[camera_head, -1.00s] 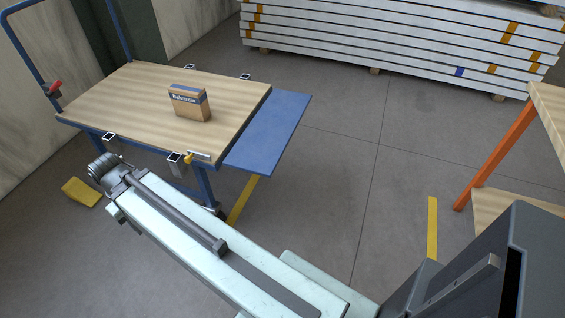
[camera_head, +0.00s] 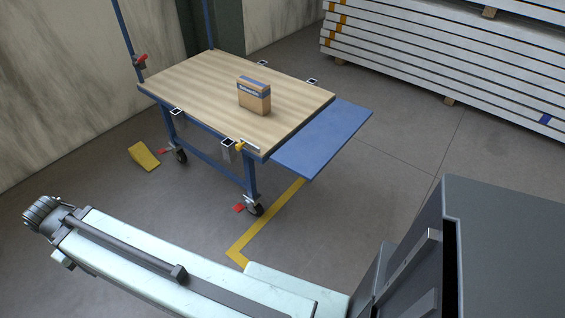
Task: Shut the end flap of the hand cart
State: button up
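The hand cart (camera_head: 190,84) has a wooden deck on a blue frame and stands in the upper middle of the view. Its blue end flap (camera_head: 322,140) is folded outward from the deck's right end, sticking out roughly level with or a little below the deck. A small metal latch with a yellow knob (camera_head: 241,146) sits at the deck's near right corner. My arm reaches across the bottom to a dark ribbed joint at the left, apart from the cart. My gripper's fingers do not show.
A cardboard box (camera_head: 254,97) stands on the deck. A yellow wedge (camera_head: 143,156) lies on the floor left of the cart. Stacked white panels (camera_head: 440,60) fill the back right. A yellow floor line (camera_head: 265,222) runs in front. The floor right of the flap is clear.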

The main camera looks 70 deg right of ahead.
aim_at(306, 153)
jog(key=u, duration=0.5)
jog(key=k, duration=1.05)
